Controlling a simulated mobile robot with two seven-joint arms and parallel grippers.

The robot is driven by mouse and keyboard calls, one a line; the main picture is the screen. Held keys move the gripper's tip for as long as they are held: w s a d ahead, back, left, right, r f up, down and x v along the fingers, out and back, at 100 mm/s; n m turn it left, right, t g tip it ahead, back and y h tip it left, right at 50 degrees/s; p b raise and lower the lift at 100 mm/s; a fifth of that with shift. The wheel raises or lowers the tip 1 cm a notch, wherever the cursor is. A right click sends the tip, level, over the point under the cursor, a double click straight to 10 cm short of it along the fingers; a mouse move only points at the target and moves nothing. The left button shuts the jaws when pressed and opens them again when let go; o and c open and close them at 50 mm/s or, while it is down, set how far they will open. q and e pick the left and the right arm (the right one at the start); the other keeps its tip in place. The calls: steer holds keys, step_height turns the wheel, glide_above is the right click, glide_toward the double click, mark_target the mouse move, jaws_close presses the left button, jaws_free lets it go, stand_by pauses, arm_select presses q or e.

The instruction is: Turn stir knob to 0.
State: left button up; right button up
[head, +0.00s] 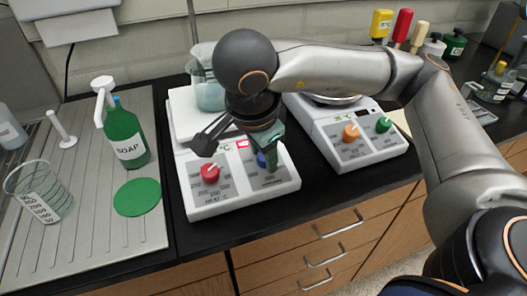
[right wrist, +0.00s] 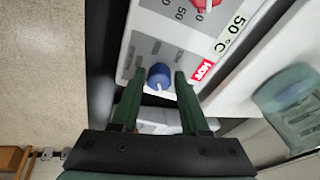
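The white hotplate (head: 235,205) on the black bench has a red knob (head: 210,172) on the left and a blue knob (head: 261,159) on the right. I take the blue one as the stir knob. My right gripper (head: 270,150) is down at the blue knob and partly covers it. In the right wrist view, the blue knob (right wrist: 159,76) sits between the two green fingertips, with a small gap on each side. Its pale pointer mark faces the gripper's palm. The scale numbers beside it are too small to read. My left gripper is not in view.
A beaker (head: 207,92) stands on the hotplate's top. A second hotplate (head: 350,145) with orange and green knobs is to the right. A soap bottle (head: 124,135), green disc (head: 137,197) and empty beaker (head: 40,190) are on the left drainboard. Drawers are below.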

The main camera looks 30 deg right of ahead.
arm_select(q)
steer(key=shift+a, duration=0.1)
arm_select(e)
steer(key=o, duration=0.3)
arm_select(q)
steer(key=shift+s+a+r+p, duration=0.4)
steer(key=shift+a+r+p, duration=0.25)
steer(key=shift+p, duration=0.6)
arm_select(e)
steer(key=v, duration=1.2)
steer(key=shift+r, duration=0.25)
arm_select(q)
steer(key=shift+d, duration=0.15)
arm_select(e)
steer(key=shift+s, duration=0.15)
